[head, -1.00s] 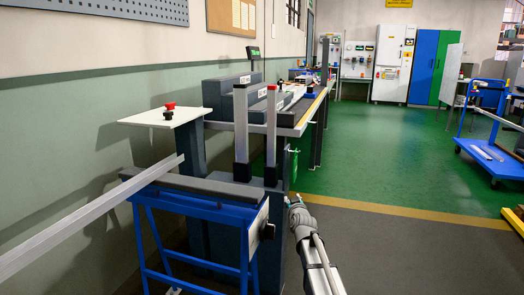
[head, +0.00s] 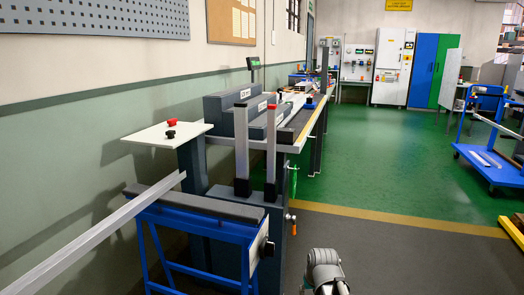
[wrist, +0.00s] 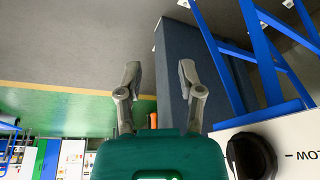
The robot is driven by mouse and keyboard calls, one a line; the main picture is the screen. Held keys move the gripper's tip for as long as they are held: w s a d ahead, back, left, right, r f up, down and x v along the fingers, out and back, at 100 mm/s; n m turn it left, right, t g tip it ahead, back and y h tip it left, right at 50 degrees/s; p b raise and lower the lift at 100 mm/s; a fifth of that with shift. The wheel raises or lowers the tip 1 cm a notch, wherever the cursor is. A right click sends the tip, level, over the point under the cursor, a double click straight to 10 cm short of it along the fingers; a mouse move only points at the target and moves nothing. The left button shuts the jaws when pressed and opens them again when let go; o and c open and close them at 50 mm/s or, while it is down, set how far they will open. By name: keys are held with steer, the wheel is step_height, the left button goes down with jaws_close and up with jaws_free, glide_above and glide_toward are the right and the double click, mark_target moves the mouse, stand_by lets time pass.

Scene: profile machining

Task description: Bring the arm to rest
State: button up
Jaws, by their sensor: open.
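My gripper (wrist: 160,74) shows in the wrist view with its two grey fingers spread apart and nothing between them. Its green body fills the bottom of that view. Past the fingers are grey floor and a dark grey machine column (wrist: 186,65), which looks close to the right finger; I cannot tell the exact gap. In the head view only a rounded grey joint of my arm (head: 325,268) shows at the bottom, right of the machine. The gripper itself cannot be made out there.
A blue trestle (head: 200,228) carrying a long silver profile (head: 95,236) stands at left, before the machine and bench (head: 312,120). An orange-tipped lever (head: 291,218) sticks out from the machine's right side. A blue cart (head: 490,155) stands at right. Open floor lies between.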

steer(key=s+d+r+m+g+p, duration=0.1)
steer(key=s+d+r+g+p, duration=0.15)
steer(key=s, duration=0.75)
step_height(320, 180, up, 36)
steer(key=p, duration=3.7)
steer(key=shift+w+a+r+g+h, duration=0.2)
steer(key=shift+a+r+g+h, duration=0.05)
steer(key=shift+g+h, duration=0.2)
stand_by(0.8)
